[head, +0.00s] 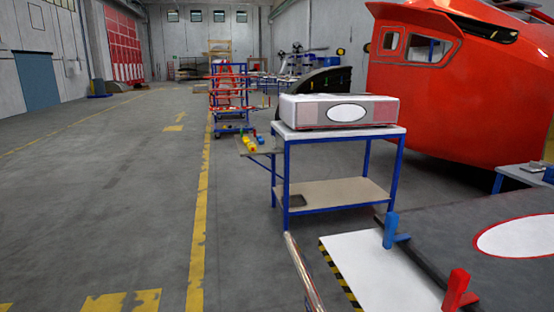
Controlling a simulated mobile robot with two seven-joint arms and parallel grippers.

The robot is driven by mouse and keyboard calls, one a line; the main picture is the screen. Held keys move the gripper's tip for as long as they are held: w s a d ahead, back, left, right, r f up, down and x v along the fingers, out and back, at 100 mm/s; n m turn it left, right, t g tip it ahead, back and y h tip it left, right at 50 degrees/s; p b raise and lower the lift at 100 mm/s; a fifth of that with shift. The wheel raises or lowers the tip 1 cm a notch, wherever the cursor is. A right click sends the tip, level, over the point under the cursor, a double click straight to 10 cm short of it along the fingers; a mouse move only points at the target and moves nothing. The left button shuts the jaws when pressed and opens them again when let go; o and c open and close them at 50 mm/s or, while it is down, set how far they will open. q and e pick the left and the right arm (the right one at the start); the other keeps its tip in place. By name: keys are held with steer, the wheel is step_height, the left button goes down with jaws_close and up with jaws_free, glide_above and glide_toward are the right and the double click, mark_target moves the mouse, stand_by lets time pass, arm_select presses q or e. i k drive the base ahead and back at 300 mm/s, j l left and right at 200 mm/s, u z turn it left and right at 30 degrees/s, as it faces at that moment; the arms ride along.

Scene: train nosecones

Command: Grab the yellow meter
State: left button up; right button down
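Small yellow items (249,146) lie on a narrow side shelf at the left of a blue-framed workbench (287,168), in the middle distance of the head view. They are too small to tell whether one is the yellow meter. A small blue item (260,139) is beside them. Neither of my grippers shows in the head view, so their state is hidden.
A white-and-grey box (340,112) sits on the workbench. A dark table (430,235) with a blue upright piece (390,230) and a red one (458,288) is close at right. A red train nose (430,110) stands behind. Floor at left is clear.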

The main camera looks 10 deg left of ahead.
mark_target(250, 144)
steer(key=j+u, duration=0.2)
steer(key=u, duration=0.2)
steer(key=j+u, duration=0.15)
steer(key=u, duration=0.25)
steer(key=i+j, duration=0.4)
steer(key=j, duration=0.15)
steer(key=i+j, duration=0.35)
steer(key=j, duration=0.2)
steer(key=i+j+u, duration=0.1)
steer(key=i+j, duration=0.3)
steer(key=i+z, duration=0.3)
steer(key=i, duration=0.2)
steer(key=i+z, duration=0.35)
steer(key=i+j+z, duration=0.3)
steer(key=i, duration=0.25)
steer(key=i+l+z, duration=0.15)
steer(key=i+z, duration=0.2)
steer(key=i, duration=0.55)
steer(key=i+j+z, duration=0.1)
steer(key=i+z, duration=0.25)
steer(key=i, duration=0.55)
